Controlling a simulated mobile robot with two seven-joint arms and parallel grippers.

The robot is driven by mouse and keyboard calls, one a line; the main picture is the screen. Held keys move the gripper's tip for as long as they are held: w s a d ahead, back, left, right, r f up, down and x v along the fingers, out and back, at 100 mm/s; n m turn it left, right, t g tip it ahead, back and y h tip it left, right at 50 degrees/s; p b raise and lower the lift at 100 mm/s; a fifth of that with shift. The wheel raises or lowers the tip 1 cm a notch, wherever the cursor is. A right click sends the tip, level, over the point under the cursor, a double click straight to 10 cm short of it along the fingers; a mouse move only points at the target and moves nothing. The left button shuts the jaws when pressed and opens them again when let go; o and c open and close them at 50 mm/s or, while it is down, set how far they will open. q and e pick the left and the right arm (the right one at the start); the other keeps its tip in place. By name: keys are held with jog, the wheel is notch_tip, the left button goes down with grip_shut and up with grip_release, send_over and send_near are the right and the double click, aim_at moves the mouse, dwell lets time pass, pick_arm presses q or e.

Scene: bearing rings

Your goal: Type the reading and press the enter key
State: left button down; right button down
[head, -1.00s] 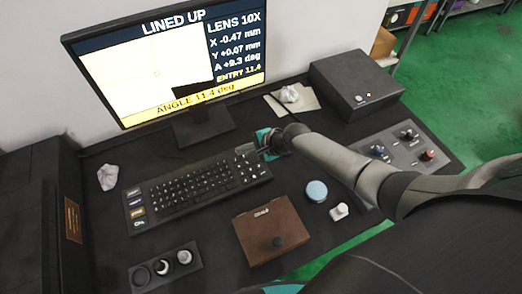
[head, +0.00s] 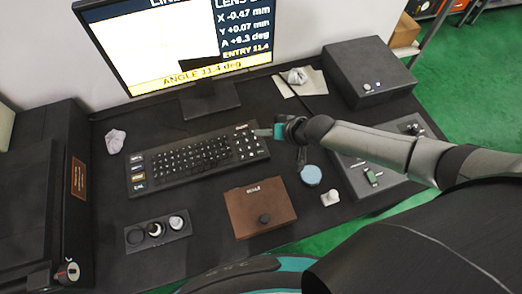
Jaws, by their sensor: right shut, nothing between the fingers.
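The black keyboard (head: 197,160) lies in front of the monitor, with a key block at its right end. The monitor (head: 180,45) reads "ANGLE 11.4 deg" in a yellow bar and "ENTRY 11.4" above it; its top edge is cut off. My right gripper (head: 263,132) is shut and empty at the keyboard's upper right corner, its arm coming in from the right. Whether the fingertips touch a key cannot be told. Key labels are too small to read. My left gripper is not in view.
A brown box (head: 259,207) and a dark holder with round parts (head: 157,231) lie in front of the keyboard. A blue disc (head: 311,175) and a white piece (head: 330,197) lie to the right. My arm partly covers a control panel (head: 350,173). A black box (head: 366,75) stands behind.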

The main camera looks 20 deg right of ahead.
jog(key=shift+f, duration=0.1)
jog(key=b, duration=0.7)
send_over(260, 152)
jog(key=s, duration=0.1)
jog(key=f, duration=0.7)
jog(key=shift+d+f, duration=0.15)
jog(key=shift+d, duration=0.2)
jog(key=shift+f+b, duration=0.65)
dwell(0.4)
jog(key=shift+f+b, duration=0.35)
jog(key=shift+f, duration=0.1)
jog(key=shift+f, duration=0.3)
dwell(0.4)
dwell(0.3)
jog(key=shift+r+p, duration=0.5)
jog(key=shift+r, duration=0.25)
